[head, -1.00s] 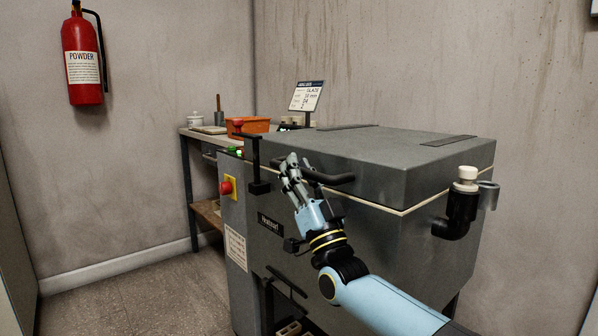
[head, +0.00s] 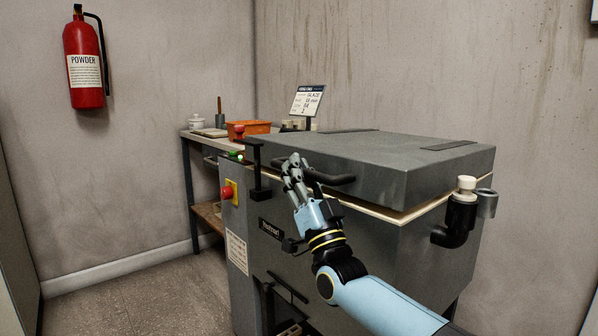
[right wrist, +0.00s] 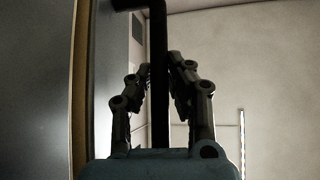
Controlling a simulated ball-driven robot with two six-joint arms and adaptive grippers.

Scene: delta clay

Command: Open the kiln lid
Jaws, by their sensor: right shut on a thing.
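The grey kiln (head: 345,250) stands in front of me with its thick grey lid (head: 375,150) on top. The lid is raised slightly at the front, with a cream band (head: 385,212) showing between lid and body. My right gripper (head: 293,163) is shut on the dark lid handle (head: 335,180) at the lid's front face. In the right wrist view, the black handle bar (right wrist: 158,80) runs between the two fingers (right wrist: 160,85). My left gripper is not in view.
A black latch bracket (head: 256,165) and a red stop button (head: 226,192) are at the kiln's left. A vent pipe (head: 460,215) sticks out at the right. A workbench (head: 190,160) with an orange bin (head: 249,128) stands behind. Floor at left is clear.

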